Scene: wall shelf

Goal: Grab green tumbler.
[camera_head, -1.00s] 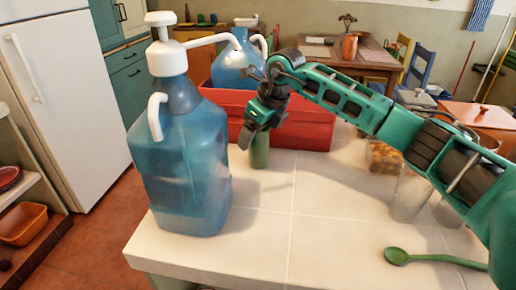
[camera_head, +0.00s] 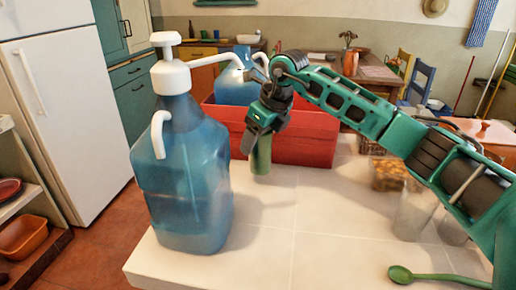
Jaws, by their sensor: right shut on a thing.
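The green tumbler (camera_head: 261,158) is a small upright cylinder near the back of the white tiled counter, in front of the red crate. My right gripper (camera_head: 258,139) reaches in from the right and is shut on its upper part. The gripper hides the tumbler's top. I cannot tell whether its bottom touches the counter. My left gripper is not in view.
A large blue pump bottle (camera_head: 185,180) stands at the left front, close to the tumbler. The red crate (camera_head: 310,138) holds another blue bottle (camera_head: 236,84). Clear glasses (camera_head: 412,212) and a green spoon (camera_head: 430,277) are at the right. The counter's middle is clear.

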